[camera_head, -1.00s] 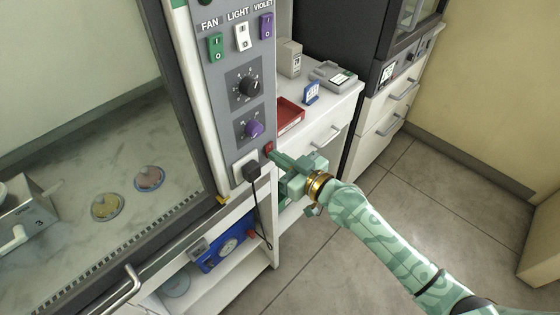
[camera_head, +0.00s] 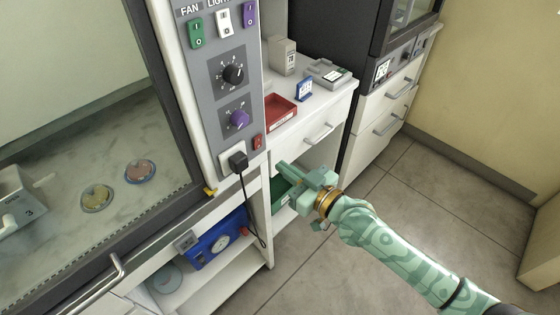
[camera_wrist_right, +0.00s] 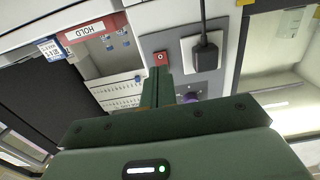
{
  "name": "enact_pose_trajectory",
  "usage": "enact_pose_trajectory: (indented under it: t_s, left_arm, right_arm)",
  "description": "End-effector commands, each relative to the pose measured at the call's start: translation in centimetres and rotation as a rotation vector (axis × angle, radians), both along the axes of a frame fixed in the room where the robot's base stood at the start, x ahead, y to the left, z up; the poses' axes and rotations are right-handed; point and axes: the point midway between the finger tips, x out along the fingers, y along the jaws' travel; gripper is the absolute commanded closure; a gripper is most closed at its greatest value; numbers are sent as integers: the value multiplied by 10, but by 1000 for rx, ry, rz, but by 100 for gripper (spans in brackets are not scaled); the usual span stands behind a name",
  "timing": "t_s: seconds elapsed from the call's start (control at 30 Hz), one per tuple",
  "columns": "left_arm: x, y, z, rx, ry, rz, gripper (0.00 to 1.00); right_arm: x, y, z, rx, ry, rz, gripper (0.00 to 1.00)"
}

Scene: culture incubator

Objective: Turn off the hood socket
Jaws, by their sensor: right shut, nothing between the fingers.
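The hood socket (camera_head: 228,168) is a white plate low on the grey control panel, with a black plug (camera_head: 238,160) in it. A small red rocker switch (camera_head: 257,142) sits just right of it. In the right wrist view the red switch (camera_wrist_right: 160,58) shows a small pale round mark, beside the socket plate (camera_wrist_right: 188,46) and plug (camera_wrist_right: 206,55). Which way the rocker is tilted is too small to tell. My right gripper (camera_head: 280,167) is shut and empty, below and right of the switch and apart from it in the head view. My left gripper is out of view.
Above the socket are a purple knob (camera_head: 239,119), a black knob (camera_head: 233,74) and green, white and purple rockers. A black cord hangs from the plug. A red tray (camera_head: 280,112) stands on the counter at right. The floor at right is clear.

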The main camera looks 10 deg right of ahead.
Motion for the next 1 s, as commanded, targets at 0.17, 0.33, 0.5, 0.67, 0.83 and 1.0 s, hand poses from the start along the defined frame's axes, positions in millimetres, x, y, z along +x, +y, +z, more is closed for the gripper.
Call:
enact_pose_trajectory:
  t_s: [0.17,0.33,0.5,0.67,0.83,1.0]
  left_arm:
    - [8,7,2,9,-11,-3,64]
    - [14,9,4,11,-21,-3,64]
    - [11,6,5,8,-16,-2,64]
    - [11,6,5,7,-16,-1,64]
    - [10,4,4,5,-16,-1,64]
    - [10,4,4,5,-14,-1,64]
  right_arm:
    - [-25,-18,-4,-3,0,1,100]
    - [-48,-34,-8,-1,2,1,100]
    - [-60,-44,-9,0,0,0,100]
    - [-63,-45,-10,1,0,1,100]
    - [-63,-45,-10,1,0,0,100]
    - [-63,-45,-10,1,0,0,100]
